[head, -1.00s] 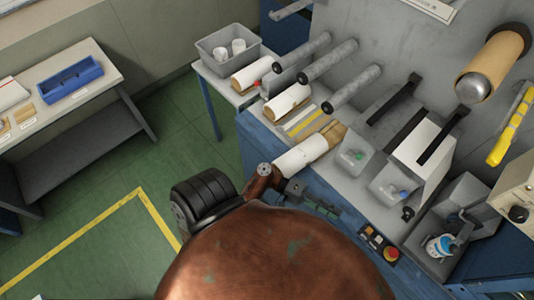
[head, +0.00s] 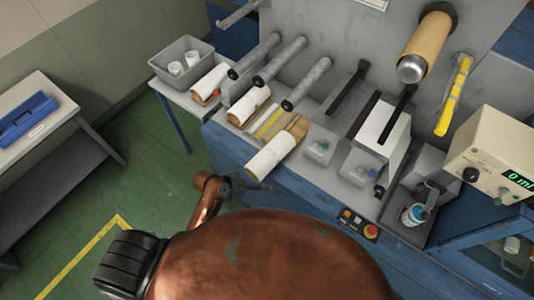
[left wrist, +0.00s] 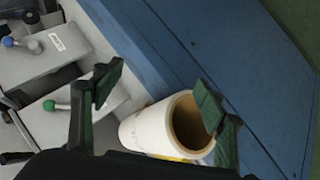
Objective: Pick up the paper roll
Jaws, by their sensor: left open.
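The nearest paper roll (head: 270,155) is a white cylinder lying on the bench's front edge, with a tan part at its far end. My left gripper (head: 262,188) is just in front of its near end, apart from it. In the left wrist view the roll (left wrist: 146,131) shows its hollow tan end toward the camera. The two dark fingers of my left gripper (left wrist: 155,95) are spread wide and empty, with the roll's end seen between them, close to one finger. Two more white rolls (head: 249,102) (head: 212,83) lie behind. My right gripper is not in view.
Grey rollers (head: 280,64) stick out above the rolls. Grey trays (head: 320,147) and a white block (head: 383,128) stand right of the nearest roll. A control panel with a red button (head: 371,231) is on the front edge. Green floor is free at the left.

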